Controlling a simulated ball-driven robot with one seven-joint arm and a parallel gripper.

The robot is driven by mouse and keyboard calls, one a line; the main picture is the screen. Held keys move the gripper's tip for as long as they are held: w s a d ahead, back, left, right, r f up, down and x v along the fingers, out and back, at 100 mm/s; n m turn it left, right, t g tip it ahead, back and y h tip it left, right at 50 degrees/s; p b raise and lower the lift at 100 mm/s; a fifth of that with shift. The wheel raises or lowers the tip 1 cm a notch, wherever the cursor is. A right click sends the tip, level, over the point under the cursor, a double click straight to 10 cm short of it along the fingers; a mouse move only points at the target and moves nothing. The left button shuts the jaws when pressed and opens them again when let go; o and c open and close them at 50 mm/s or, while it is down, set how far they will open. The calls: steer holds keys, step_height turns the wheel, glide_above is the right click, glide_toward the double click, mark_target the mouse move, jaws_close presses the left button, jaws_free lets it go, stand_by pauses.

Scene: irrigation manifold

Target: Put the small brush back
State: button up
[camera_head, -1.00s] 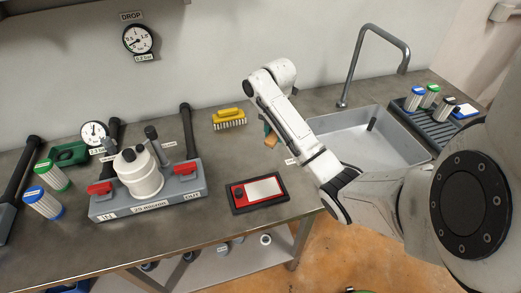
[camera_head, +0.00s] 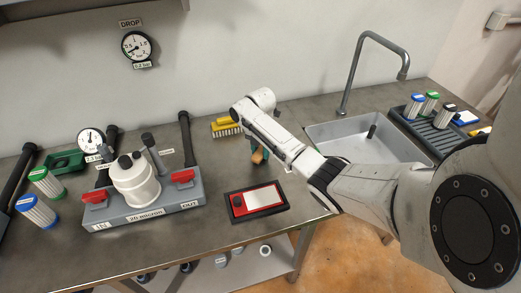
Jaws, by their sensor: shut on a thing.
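My gripper (camera_head: 255,146) is at the end of the white arm, over the counter between the yellow brush and the sink. The arm's last link hides most of it. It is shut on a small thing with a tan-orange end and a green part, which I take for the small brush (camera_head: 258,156). Its bristles cannot be made out, nor whether it touches the counter. A larger yellow block brush (camera_head: 226,127) with pale bristles lies just behind and left of my gripper.
A black-framed red and white panel (camera_head: 256,201) lies in front of my gripper. The grey filter manifold (camera_head: 145,209) with red valves stands left. The sink (camera_head: 345,138) and a black drainer (camera_head: 428,135) holding cartridges are right. A green tray (camera_head: 64,162) is far left.

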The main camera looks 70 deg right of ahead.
mark_target(261, 151)
steer(key=shift+f, duration=0.15)
steer(key=o, duration=1.1)
step_height(261, 151, up, 12)
